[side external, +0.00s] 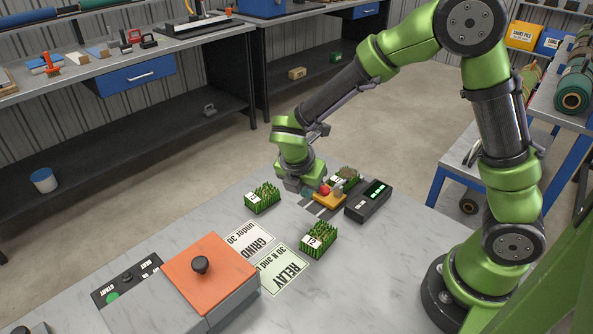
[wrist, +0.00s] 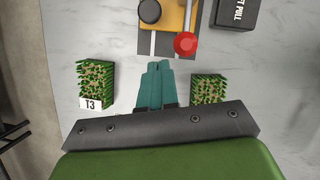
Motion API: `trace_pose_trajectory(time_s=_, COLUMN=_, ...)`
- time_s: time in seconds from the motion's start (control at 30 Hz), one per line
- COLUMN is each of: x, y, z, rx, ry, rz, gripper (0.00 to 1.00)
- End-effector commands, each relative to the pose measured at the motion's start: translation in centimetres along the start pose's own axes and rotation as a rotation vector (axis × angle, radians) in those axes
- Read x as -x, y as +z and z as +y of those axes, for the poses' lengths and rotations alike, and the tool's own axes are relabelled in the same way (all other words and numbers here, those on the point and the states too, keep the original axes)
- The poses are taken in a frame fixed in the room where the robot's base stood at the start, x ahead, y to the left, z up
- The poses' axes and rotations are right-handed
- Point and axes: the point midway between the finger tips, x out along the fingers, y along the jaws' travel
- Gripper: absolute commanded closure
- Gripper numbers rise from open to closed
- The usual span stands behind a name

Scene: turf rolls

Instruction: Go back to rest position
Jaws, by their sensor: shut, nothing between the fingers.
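My gripper (side external: 306,190) hangs low over the marble table, beside a yellow device with a red knob (side external: 325,190). In the wrist view its teal fingers (wrist: 157,70) are together with nothing between them. Grassy turf pieces stand on the table: one at the left (side external: 262,198), one at the front (side external: 318,238) and one behind the yellow device (side external: 346,175). In the wrist view, a turf piece labelled T3 (wrist: 96,78) is left of the fingers and another (wrist: 208,88) is right of them, both apart from the fingers.
A dark box with a green display (side external: 368,201) stands right of the yellow device. An orange-topped box with a black knob (side external: 222,265) and a START panel (side external: 127,281) are at the front left. Workbenches stand behind.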

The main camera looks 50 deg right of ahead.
Motion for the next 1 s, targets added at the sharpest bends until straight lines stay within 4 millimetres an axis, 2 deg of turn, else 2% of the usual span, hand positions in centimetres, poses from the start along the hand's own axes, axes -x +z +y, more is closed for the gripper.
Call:
trace_pose_trajectory(time_s=0.1, x=3.0, y=0.0, z=0.1, rx=-0.001, ry=0.007, rz=0.002, gripper=1.00)
trace_pose_trajectory(time_s=0.3, x=6.4, y=-0.1, z=0.1, rx=0.001, ry=0.005, rz=0.002, gripper=1.00)
trace_pose_trajectory(time_s=0.47, x=7.6, y=-0.1, z=0.1, rx=-0.006, ry=0.003, rz=0.002, gripper=1.00)
trace_pose_trajectory(time_s=0.57, x=7.8, y=-0.2, z=0.2, rx=-0.071, ry=0.007, rz=0.007, gripper=1.00)
trace_pose_trajectory(time_s=0.67, x=7.4, y=-1.0, z=-0.5, rx=-0.225, ry=-0.010, rz=0.041, gripper=1.00)
trace_pose_trajectory(time_s=0.77, x=7.9, y=-1.5, z=-1.9, rx=-0.480, ry=-0.020, rz=0.109, gripper=1.00)
trace_pose_trajectory(time_s=1.0, x=11.7, y=-0.1, z=-6.8, rx=-1.311, ry=-0.056, rz=0.370, gripper=1.00)
